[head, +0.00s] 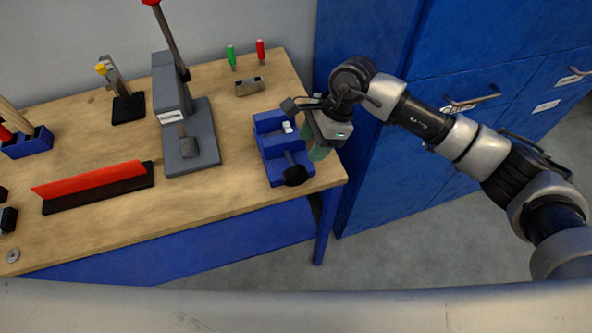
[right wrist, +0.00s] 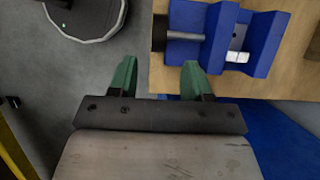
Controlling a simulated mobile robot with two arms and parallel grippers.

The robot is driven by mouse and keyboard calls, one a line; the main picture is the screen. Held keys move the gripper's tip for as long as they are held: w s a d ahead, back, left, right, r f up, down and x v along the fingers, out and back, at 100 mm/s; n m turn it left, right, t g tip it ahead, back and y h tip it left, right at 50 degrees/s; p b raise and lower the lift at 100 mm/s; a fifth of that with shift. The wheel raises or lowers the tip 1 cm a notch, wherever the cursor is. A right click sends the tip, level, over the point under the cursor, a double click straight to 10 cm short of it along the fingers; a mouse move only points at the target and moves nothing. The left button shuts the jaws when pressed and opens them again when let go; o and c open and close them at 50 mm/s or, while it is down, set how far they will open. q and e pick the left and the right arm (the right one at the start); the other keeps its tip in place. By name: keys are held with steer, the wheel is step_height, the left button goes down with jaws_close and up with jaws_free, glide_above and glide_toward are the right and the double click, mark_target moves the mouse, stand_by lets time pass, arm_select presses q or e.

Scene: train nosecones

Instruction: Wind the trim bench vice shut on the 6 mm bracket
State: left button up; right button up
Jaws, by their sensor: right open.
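The blue bench vice (head: 272,150) stands near the right end of the workbench, with its black round handle (head: 294,176) toward the front edge. In the right wrist view the vice (right wrist: 265,40) is at the upper right, with its grey screw (right wrist: 185,36) leading to the dark handle (right wrist: 158,32). A small whitish piece, apparently the bracket (right wrist: 237,57), sits between the jaws; it also shows in the head view (head: 287,127). I cannot tell whether both jaws touch it. My right gripper (right wrist: 160,75) is open and empty, just right of the vice. My left gripper is out of view.
A grey lever press (head: 207,130) stands left of the vice, and a red bar (head: 90,178) on a black base lies further left. A grey block (head: 249,86) and two screwdrivers are behind the vice. Blue cabinets (head: 380,130) stand close on the right.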

mark_target(298, 169)
steer(key=p+x, duration=0.3)
steer(key=x, duration=0.6)
steer(key=shift+f, duration=0.35)
steer(key=shift+a+f, duration=0.1)
steer(key=shift+f, duration=0.45)
jaws_close()
steer(key=shift+f+b, duration=0.15)
steer(key=shift+b, duration=0.2)
steer(key=y+b, duration=0.1)
steer(key=b, duration=0.4)
steer(key=g+y+b, duration=0.1)
steer(key=y+b, duration=0.1)
steer(key=b, duration=0.3)
steer(key=y+b, duration=0.2)
steer(key=b, duration=0.3)
steer(key=shift+w+d+f+g, duration=0.1)
steer(key=shift+d+f+g, duration=0.15)
steer(key=shift+d+g, duration=0.15)
steer(key=shift+r+y+b, duration=0.3)
steer(key=shift+y+b, duration=0.4)
steer(key=shift+b, duration=0.35)
